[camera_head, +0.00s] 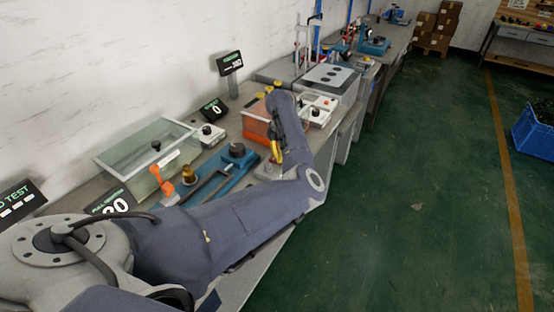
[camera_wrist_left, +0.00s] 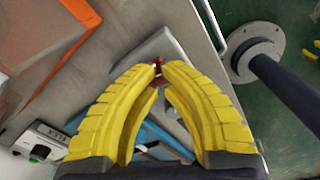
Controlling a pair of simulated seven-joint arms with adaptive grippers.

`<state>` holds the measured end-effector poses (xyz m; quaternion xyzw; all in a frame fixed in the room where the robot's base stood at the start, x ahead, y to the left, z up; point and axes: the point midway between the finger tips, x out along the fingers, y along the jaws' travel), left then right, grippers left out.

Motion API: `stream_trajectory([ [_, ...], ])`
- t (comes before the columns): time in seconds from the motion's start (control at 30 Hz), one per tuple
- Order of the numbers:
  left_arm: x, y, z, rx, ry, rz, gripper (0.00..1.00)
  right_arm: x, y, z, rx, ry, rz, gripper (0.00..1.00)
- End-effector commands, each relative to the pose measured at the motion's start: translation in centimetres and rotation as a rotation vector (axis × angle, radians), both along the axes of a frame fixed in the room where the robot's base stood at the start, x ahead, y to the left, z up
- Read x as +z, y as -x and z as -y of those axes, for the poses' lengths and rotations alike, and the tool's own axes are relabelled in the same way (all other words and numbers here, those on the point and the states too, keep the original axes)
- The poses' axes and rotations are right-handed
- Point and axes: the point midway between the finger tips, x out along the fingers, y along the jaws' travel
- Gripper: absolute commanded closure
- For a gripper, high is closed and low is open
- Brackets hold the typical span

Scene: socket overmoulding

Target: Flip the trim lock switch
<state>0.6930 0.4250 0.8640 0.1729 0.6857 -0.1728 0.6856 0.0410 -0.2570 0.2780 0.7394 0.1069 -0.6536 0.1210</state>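My left gripper (camera_head: 275,150) shows as a yellow finger past my bent left arm, low over the bench's front part. In the left wrist view its two yellow fingers (camera_wrist_left: 160,72) curve together, with a narrow gap at the tips. A small red part (camera_wrist_left: 158,66), which looks like the switch, shows at that gap, over a grey block (camera_wrist_left: 150,48). I cannot tell whether the fingertips touch or grip it, or which way it is set. The switch cannot be made out in the head view, where my arm covers part of that area. My right gripper is not in view.
A blue fixture (camera_head: 220,180) with a black knob, a glass-topped box (camera_head: 143,150) and an orange-rimmed tray (camera_head: 257,128) crowd the bench. A white box (camera_wrist_left: 40,140) with a green button is nearby.

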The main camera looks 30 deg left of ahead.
Motion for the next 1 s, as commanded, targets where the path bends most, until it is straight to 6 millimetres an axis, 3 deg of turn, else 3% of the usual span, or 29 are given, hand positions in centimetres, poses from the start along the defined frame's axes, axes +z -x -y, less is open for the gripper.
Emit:
stream_trajectory([
  [1.0, -1.4, 0.1, 0.0, 0.0, 0.0, -0.002, 1.0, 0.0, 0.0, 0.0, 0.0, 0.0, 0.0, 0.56],
])
